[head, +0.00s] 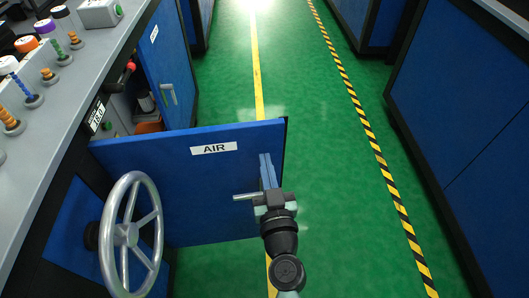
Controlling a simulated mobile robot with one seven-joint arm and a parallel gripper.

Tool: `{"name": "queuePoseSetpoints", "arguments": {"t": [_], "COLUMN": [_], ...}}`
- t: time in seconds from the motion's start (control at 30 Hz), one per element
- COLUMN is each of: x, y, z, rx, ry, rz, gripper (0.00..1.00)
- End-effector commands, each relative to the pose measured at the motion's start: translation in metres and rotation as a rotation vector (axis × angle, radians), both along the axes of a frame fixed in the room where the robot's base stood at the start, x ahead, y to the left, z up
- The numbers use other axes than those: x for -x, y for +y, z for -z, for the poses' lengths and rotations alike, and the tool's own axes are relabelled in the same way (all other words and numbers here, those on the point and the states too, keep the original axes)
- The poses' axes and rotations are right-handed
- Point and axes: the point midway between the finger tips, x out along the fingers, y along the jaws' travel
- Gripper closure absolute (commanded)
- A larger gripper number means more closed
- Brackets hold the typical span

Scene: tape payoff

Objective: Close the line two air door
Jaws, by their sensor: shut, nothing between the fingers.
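A blue door marked AIR (200,190) stands swung out from the cabinet on the left, across part of the green aisle. Its free edge is on the right. My gripper (265,157) is shut and empty, in front of the door near that free edge. Whether it touches the door I cannot tell. A short pale bar (245,197), perhaps the door's handle, shows just left of the gripper and is partly hidden by it. Behind the door the open compartment (140,100) shows a red knob and a grey cylinder.
A grey handwheel (126,236) stands at the lower left, before the door's hinge side. The grey counter (50,140) above holds several spools on pegs. Another blue door (170,60) with a handle lies beyond. Blue cabinets (470,110) line the right; the aisle floor (315,170) between is clear.

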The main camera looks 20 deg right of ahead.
Motion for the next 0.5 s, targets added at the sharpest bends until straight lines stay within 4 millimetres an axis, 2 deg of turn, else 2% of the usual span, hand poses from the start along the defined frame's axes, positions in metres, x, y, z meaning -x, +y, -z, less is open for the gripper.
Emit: {"name": "queuePoseSetpoints", "arguments": {"t": [0.2,0.5], "x": [-0.017,-0.02], "y": [-0.003,-0.004], "z": [0.0,0.0], "rx": [0.0,-0.001], "ry": [0.0,0.0], "rz": [0.0,0.0], "gripper": [1.0,1.0]}}
